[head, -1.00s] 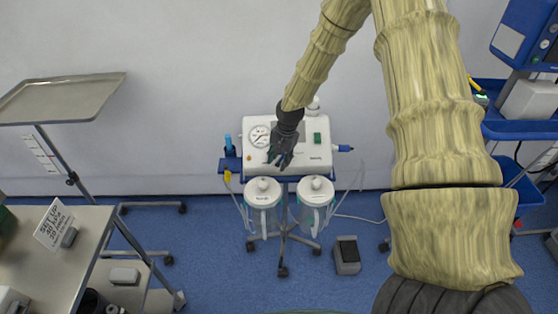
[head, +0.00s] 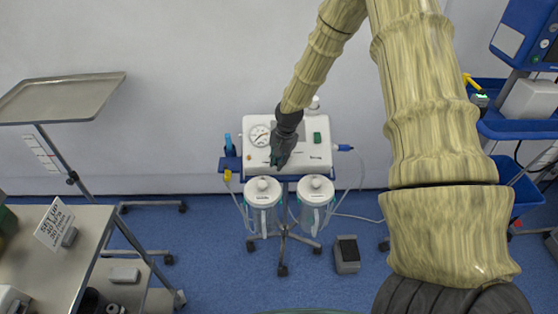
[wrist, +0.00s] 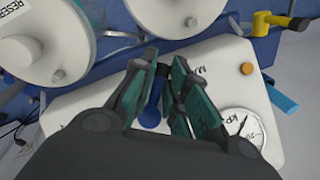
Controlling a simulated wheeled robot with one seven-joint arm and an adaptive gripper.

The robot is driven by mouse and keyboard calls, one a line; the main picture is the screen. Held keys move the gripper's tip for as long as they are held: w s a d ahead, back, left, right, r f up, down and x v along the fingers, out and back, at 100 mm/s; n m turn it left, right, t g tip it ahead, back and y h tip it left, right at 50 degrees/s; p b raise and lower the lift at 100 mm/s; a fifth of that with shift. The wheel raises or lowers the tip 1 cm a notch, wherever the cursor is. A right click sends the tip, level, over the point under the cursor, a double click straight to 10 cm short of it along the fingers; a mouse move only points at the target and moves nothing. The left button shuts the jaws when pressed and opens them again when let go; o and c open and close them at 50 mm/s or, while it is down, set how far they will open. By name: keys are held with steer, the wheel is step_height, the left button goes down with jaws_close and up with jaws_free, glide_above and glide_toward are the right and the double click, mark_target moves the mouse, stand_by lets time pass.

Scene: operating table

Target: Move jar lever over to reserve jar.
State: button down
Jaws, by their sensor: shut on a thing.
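The white suction unit (head: 300,158) stands against the wall. Its blue jar lever (wrist: 153,104) shows on the unit's face in the wrist view, its handle reaching toward the jars. My gripper (head: 279,164) is at the unit's front, its teal fingers closed on the lever from both sides; they also show in the wrist view (wrist: 166,68). In the head view the gripper hides the lever. The reserve jar (head: 316,186), labelled at the top left of the wrist view (wrist: 22,40), is the right jar in the head view. The other jar (head: 263,190) hangs to its left.
A pressure gauge (wrist: 243,128) and an orange knob (wrist: 247,68) sit near my fingers. A yellow fitting (wrist: 285,20) is beside the jars. A foot pedal (head: 346,253) lies on the floor. A steel trolley (head: 85,225) stands at left, a blue cart (head: 515,125) at right.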

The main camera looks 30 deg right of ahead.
steer(key=shift+n, duration=0.3)
steer(key=shift+s+d+f+n+g+h+p, duration=0.15)
steer(key=shift+s+n+g+h+p, duration=0.15)
steer(key=shift+n, duration=0.25)
steer(key=shift+s+d+r+n+g+h+p, duration=0.1)
steer(key=shift+n+g+h+p, duration=0.15)
steer(key=shift+n+h, duration=0.25)
steer(key=n, duration=0.1)
steer(key=n+h, duration=0.1)
steer(key=d+n, duration=0.1)
steer(key=shift+s+f+n+g+h, duration=0.2)
steer(key=shift+s+n+g+h, duration=0.15)
steer(key=shift+s+h, duration=0.05)
steer(key=shift+s+d+n+h, duration=0.25)
steer(key=shift+n+h, duration=0.35)
steer(key=shift+n, duration=0.4)
steer(key=shift+s+d+r+n+h+b, duration=0.1)
steer(key=shift+d+n+h+b, duration=0.35)
steer(key=shift+n, duration=0.4)
steer(key=shift+s+d+r+n+h+b, duration=0.1)
steer(key=shift+d+n+h, duration=0.15)
steer(key=shift+n+h, duration=0.45)
steer(key=shift+n, duration=0.25)
steer(key=c, duration=1.4)
jaws_free()
